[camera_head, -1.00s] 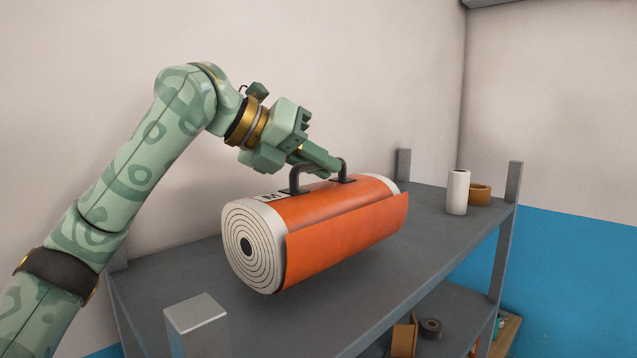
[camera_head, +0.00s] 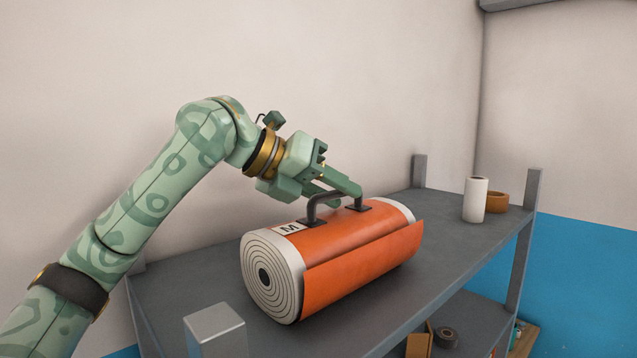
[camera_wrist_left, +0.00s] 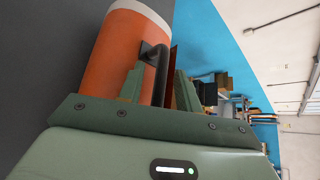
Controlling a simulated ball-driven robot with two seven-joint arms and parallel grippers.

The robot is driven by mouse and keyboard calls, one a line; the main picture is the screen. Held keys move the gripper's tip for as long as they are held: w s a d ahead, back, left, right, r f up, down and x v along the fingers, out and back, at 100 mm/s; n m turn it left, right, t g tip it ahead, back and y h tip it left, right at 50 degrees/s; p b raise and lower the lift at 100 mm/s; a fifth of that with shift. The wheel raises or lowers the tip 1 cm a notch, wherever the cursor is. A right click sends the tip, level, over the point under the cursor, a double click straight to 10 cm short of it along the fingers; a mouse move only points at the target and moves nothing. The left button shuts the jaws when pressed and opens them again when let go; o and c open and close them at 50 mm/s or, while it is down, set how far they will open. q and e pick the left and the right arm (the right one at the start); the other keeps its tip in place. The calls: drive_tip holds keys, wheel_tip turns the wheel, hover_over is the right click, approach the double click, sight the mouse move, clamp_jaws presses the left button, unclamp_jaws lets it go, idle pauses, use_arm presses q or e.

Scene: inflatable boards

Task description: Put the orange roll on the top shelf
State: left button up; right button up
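The orange roll (camera_head: 365,262), with white spiral ends, a white "M" label and a dark handle (camera_head: 311,208), lies on its side on the grey top shelf (camera_head: 440,240). My left gripper (camera_head: 342,192) is at the handle from above. In the left wrist view its two fingers stand apart, with the handle (camera_wrist_left: 160,72) between them and a gap beside it, so it is open around the handle. The roll (camera_wrist_left: 108,58) also shows beyond the fingers there. The underside of the roll is hidden. My right gripper is not in view.
A white paper roll (camera_head: 475,200) and a brown ring of tape (camera_head: 496,202) stand at the shelf's far right end. Grey posts rise at the corners, one close by (camera_head: 215,325). A lower shelf (camera_head: 475,318) holds small items. A wall runs behind.

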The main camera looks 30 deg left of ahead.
use_arm(q)
drive_tip(key=b+v, duration=0.1)
drive_tip(key=v, duration=1.1)
drive_tip(key=shift+w, duration=0.1)
